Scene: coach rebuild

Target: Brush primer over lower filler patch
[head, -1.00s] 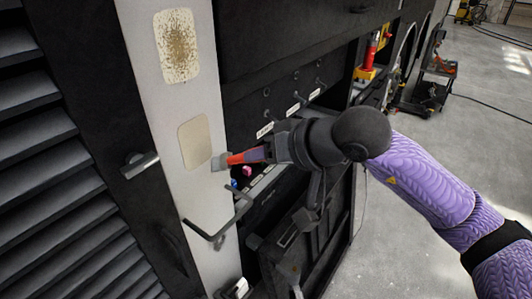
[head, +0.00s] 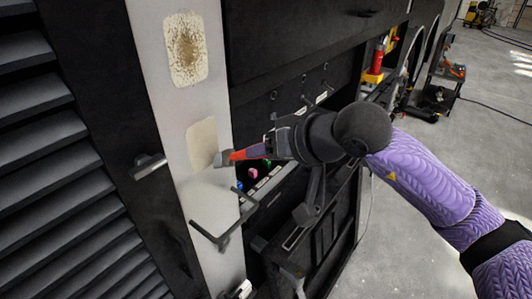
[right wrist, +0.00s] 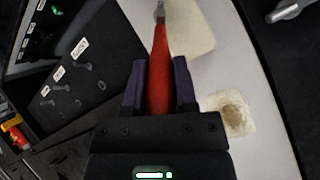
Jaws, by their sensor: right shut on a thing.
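The lower filler patch (head: 201,141) is a plain beige rectangle on the pale grey panel (head: 174,110). It also shows in the right wrist view (right wrist: 192,30). A brush (head: 246,153) with a red handle is held in my right gripper (head: 270,146), its head at the lower right edge of the patch. I cannot tell whether the bristles touch the surface. In the right wrist view the red handle (right wrist: 160,75) lies between the two fingers (right wrist: 159,85), pointing to the patch. My left gripper is out of view.
An upper patch (head: 186,50) with a rough, speckled middle is above. A metal handle (head: 147,166) sticks out at the left, and a dark bent bracket (head: 225,238) juts out below. A black compartment with hooks and small coloured knobs (head: 253,174) is at the right.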

